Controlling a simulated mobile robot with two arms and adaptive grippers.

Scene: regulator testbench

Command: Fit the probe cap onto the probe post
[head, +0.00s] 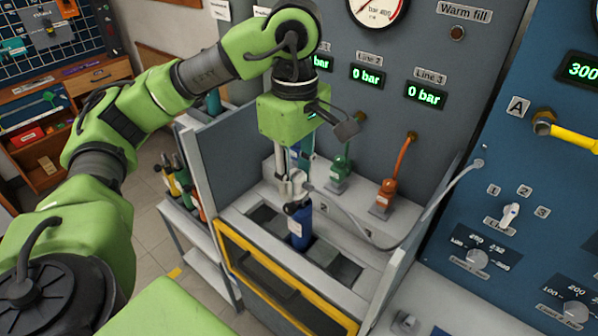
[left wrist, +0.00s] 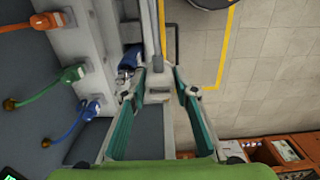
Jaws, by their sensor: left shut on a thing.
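My left gripper (head: 291,190) points down over the bench, just above a blue bottle (head: 299,230) standing in a slot of the tray. In the left wrist view its fingertips (left wrist: 160,86) are closed in on a small pale grey piece, which I take to be the probe cap (left wrist: 157,94); its shape is mostly hidden. The blue bottle, with a silver fitting on top, shows beside the fingertips in the left wrist view (left wrist: 130,58). I cannot make out clearly which part is the probe post. My right gripper is out of view.
A grey hose (head: 439,212) runs from the blue panel down across the bench towards my gripper. Green (head: 341,172) and orange (head: 384,195) connectors stand behind on the ledge. A yellow-framed door (head: 285,290) closes the front. Grey side walls bound the bench.

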